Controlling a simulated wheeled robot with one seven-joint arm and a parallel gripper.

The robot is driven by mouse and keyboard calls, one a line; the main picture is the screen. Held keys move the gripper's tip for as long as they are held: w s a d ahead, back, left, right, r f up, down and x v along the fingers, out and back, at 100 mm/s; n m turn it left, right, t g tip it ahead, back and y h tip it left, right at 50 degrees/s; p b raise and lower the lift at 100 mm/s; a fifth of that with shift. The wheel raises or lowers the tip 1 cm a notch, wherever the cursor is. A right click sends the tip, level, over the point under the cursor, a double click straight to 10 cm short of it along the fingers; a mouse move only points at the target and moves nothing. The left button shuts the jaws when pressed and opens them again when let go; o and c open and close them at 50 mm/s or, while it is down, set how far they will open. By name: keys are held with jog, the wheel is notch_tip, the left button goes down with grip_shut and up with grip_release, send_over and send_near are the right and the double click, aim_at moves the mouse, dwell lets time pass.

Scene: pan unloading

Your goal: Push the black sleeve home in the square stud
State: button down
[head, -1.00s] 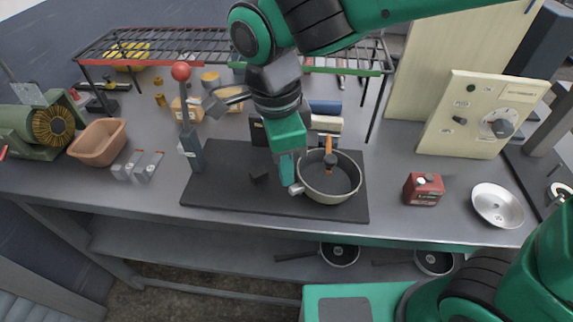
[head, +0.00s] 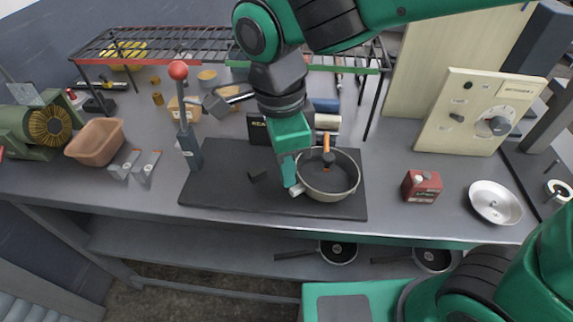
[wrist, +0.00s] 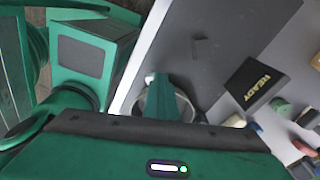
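A grey pan (head: 354,190) with a dark inside sits on the right part of the black mat (head: 225,160). A short pale stub (head: 297,192) sticks out at the pan's left side; I cannot make out whether it is the square stud. My gripper (head: 290,182) points down right at this stub, and its fingers hide part of it. In the wrist view the green finger (wrist: 163,98) covers part of the pan (wrist: 184,104). A small black piece (head: 257,177) lies on the mat left of my gripper; I cannot tell whether it is the sleeve. Finger opening is unclear.
An orange-handled tool (head: 327,150) stands at the pan's back rim. A black READY block (head: 258,131) stands behind the mat. A red-knobbed lever (head: 184,120) is at the mat's left.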

jog(key=s+d+r+y, duration=0.1)
jog(key=s+d+r, duration=0.1)
jog(key=s+d, duration=0.2)
jog(key=shift+s+g, duration=0.3)
jog(key=shift+s, duration=0.9)
dwell(3.1)
jog(key=shift+w+d, duration=0.65)
jog(key=shift+d, duration=0.3)
dwell(1.2)
jog(key=shift+s+a, duration=0.35)
jog(key=shift+a, duration=0.1)
dwell(0.6)
